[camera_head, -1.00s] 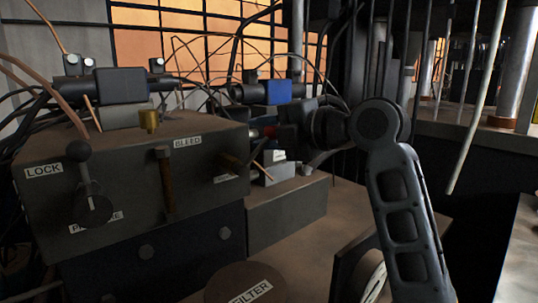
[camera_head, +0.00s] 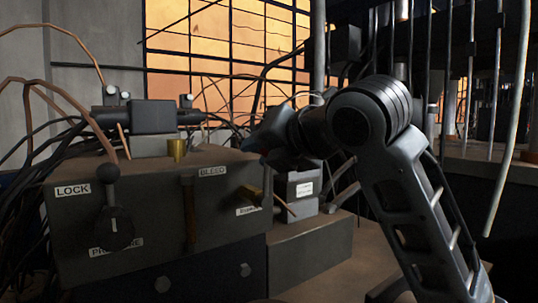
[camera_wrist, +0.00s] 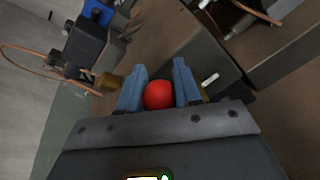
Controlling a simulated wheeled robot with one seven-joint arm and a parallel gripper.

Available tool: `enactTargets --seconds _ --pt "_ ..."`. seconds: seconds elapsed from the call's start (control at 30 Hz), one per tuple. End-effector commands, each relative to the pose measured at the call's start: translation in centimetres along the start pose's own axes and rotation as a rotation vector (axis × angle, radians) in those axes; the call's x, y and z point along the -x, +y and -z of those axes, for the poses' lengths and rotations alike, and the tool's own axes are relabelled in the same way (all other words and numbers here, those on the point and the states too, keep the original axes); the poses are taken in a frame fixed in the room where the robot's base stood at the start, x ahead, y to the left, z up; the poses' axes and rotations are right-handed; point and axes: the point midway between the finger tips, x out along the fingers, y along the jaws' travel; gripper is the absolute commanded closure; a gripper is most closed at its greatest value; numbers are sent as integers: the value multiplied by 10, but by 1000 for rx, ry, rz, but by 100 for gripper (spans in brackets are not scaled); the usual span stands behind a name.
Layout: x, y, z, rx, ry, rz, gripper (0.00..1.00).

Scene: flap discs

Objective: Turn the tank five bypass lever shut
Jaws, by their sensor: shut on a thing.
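A red ball knob (camera_wrist: 158,95) sits between the two blue fingers of my gripper (camera_wrist: 159,90) in the wrist view; the gripper is shut on it. In the head view my gripper (camera_head: 266,140) is at the right end of the dark valve box (camera_head: 150,215), and the knob is hidden there. I cannot read that label fully, and cannot tell for certain that this shaft carries the red knob.
The box also has a LOCK lever (camera_head: 113,205) with a round dark knob, a brown BLEED lever (camera_head: 190,210) and a brass plug (camera_head: 177,150) on top. Cables crowd behind it. A grey block (camera_head: 302,190) stands close right. Bars rise at the right.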

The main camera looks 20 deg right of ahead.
Motion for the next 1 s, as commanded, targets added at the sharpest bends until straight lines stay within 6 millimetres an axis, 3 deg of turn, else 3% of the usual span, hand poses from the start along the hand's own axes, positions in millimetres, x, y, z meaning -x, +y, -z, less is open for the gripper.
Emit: enactTargets --seconds 0.7,0.73,1.0 --pt "-1 7 8 73 -2 13 100" --pt "-1 7 8 73 -2 13 65" --pt "-1 6 7 71 -6 15 42"
